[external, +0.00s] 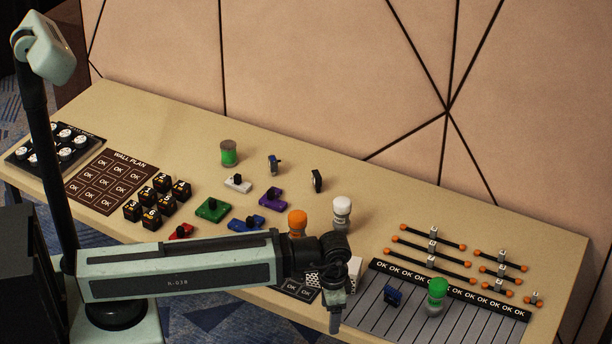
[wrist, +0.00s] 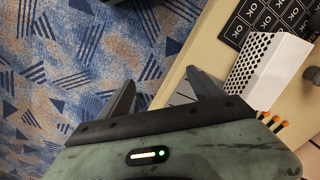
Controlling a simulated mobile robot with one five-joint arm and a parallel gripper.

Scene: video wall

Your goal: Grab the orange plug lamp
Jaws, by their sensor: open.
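My gripper (external: 335,318) points down by the table's front edge, well apart from the lamp. In the wrist view, the two dark fingers of my gripper (wrist: 160,77) are spread with nothing between them, over the table edge and carpet. I cannot make out the orange lamp in the wrist view.
A white lamp (external: 342,212) stands just right of the orange one. A green lamp (external: 436,296) is on the grey striped panel (external: 470,330). Coloured blocks, including a blue one (external: 247,224), lie to the left. A perforated white box (wrist: 268,66) is near my gripper.

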